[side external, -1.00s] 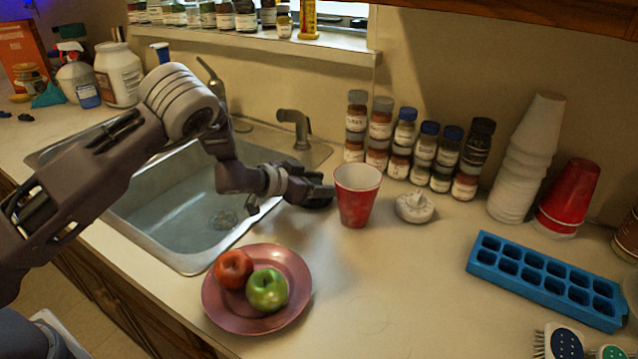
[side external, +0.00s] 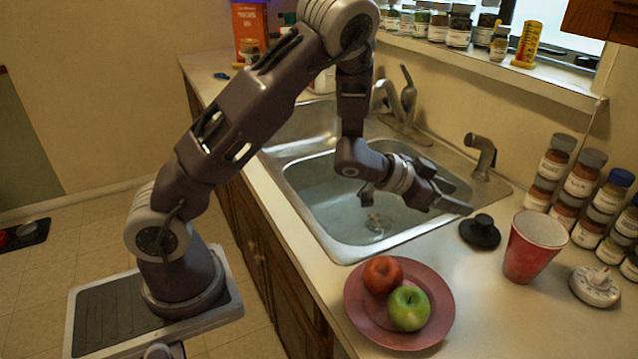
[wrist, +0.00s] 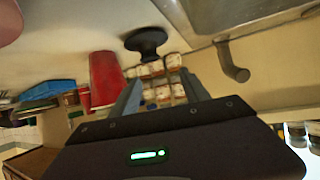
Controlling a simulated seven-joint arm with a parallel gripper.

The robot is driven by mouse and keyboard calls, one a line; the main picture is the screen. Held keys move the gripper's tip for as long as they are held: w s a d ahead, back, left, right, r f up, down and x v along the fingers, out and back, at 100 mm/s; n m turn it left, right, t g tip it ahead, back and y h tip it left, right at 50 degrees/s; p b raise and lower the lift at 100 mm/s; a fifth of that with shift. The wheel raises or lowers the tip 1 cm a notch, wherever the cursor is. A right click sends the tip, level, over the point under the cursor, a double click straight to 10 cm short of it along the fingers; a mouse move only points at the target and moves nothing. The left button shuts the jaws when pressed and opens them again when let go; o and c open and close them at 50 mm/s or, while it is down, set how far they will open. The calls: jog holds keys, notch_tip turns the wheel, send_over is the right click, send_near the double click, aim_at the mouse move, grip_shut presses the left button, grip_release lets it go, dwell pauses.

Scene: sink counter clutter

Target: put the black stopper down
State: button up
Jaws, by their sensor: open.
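The black stopper (side external: 480,232) sits on the counter near the sink's right front corner, left of the red cup (side external: 534,247). It stands apart from my gripper, with its knob upward. In the wrist view the stopper (wrist: 147,41) shows on the counter beyond the fingers. My gripper (side external: 456,197) is open and empty, over the sink's right edge, a little left of and above the stopper. In the wrist view its two fingers (wrist: 163,92) are spread apart with nothing between them.
A pink plate (side external: 361,319) with a red apple (side external: 383,275) and a green apple (side external: 408,308) lies in front of the sink (side external: 340,252).

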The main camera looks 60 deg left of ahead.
jog(key=s+a+r+n+g+y, duration=0.1)
jog(key=s+a+r+n+y, duration=0.1)
jog(key=s+a+r+y, duration=0.3)
jog(key=s+a+r+n, duration=0.1)
jog(key=s+r+n, duration=0.15)
jog(key=r, duration=0.55)
jog(key=s+d+g, duration=0.2)
jog(key=s, duration=1.2)
jog(key=s+d+g+h, duration=0.1)
jog(key=s+d+g, duration=0.2)
jog(key=s, duration=1.1)
jog(key=shift+s+d+r+g, duration=0.15)
jog(key=shift+s+r+g, duration=0.15)
jog(key=shift+r, duration=0.15)
jog(key=shift+m, duration=0.25)
